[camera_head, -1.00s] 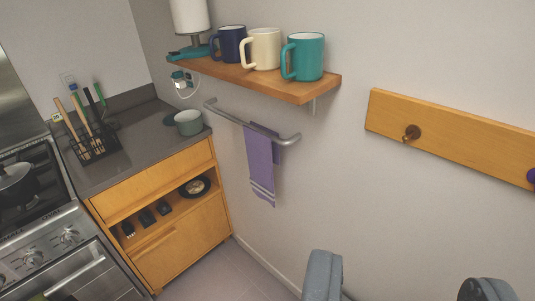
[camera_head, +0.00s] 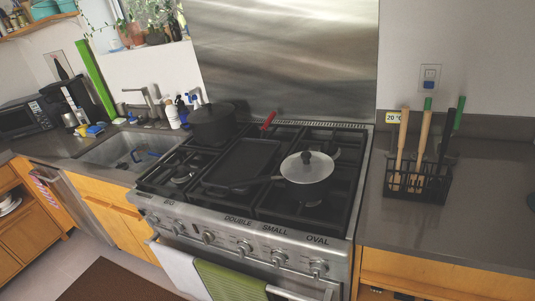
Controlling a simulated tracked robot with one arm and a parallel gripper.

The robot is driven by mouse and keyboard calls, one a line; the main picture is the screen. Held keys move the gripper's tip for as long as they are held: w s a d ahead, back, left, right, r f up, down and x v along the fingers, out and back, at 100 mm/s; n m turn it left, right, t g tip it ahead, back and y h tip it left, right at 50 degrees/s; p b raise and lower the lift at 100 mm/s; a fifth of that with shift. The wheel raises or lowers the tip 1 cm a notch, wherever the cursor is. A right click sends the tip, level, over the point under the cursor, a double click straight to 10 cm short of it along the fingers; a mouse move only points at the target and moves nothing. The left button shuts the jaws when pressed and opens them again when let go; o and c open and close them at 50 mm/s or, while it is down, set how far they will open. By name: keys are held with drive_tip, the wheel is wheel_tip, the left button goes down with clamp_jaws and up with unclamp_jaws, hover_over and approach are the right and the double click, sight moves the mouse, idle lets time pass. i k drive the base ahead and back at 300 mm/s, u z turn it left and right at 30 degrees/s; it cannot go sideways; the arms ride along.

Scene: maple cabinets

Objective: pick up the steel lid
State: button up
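The steel lid (camera_head: 307,168) is round and shiny with a small dark knob on top. It sits over a dark pan on the right side of the stove. My gripper does not show in this view.
The stove (camera_head: 343,218) also holds a flat griddle (camera_head: 245,160) and a dark covered pot (camera_head: 213,124). A black utensil rack (camera_head: 417,184) stands on the right counter. A sink (camera_head: 130,149) lies to the left. Towels (camera_head: 228,280) hang at the oven front.

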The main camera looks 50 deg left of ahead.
sight(309, 166)
drive_tip(key=u, duration=0.4)
drive_tip(key=i, duration=1.55)
drive_tip(key=u, duration=0.3)
